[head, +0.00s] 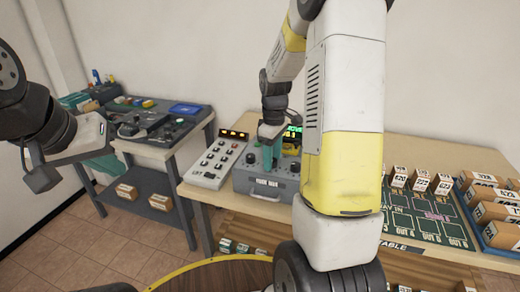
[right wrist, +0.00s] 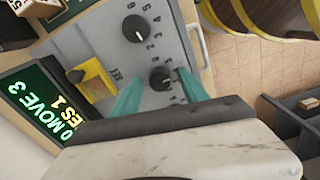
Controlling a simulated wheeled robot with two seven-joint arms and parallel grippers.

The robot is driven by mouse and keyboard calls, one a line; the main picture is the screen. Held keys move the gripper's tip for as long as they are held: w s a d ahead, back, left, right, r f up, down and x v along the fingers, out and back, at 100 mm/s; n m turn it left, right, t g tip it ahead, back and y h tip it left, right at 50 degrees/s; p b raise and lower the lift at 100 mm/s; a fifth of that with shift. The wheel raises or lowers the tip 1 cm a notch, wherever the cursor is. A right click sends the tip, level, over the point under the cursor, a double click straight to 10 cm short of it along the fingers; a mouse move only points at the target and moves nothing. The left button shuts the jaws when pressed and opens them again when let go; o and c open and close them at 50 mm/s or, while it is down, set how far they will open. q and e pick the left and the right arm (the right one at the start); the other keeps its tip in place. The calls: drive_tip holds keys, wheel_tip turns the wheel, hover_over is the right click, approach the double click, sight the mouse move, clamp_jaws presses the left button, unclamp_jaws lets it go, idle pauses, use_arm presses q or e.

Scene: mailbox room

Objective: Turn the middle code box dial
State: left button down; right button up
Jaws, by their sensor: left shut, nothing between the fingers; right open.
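The grey code box (head: 262,186) stands on the wooden table, with a lit green display (head: 293,129) behind its dials. My right gripper (head: 268,155) is over the box, pointing down, with teal fingers. In the right wrist view the middle dial (right wrist: 161,78), black with a white mark, lies between the open fingers; I cannot tell whether they touch it. Another black dial (right wrist: 136,28) shows beyond it. In the head view the left dial (head: 251,158) is visible, and my gripper hides the middle one. My left gripper (head: 38,172) is shut and empty at the far left.
A white keypad panel (head: 213,162) stands left of the box. A yellow part (right wrist: 92,78) is on the box near the display. Boxes and a green mat (head: 420,222) lie to the right. A cluttered dark workbench (head: 155,125) stands at left. My right arm blocks the centre.

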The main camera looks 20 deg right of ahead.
clamp_jaws()
drive_tip(key=shift+m, duration=0.3)
drive_tip(key=m, duration=0.3)
drive_tip(key=shift+m, duration=0.4)
drive_tip(key=m, duration=0.3)
drive_tip(key=shift+m, duration=0.3)
drive_tip(key=m, duration=0.3)
drive_tip(key=shift+m, duration=2.5)
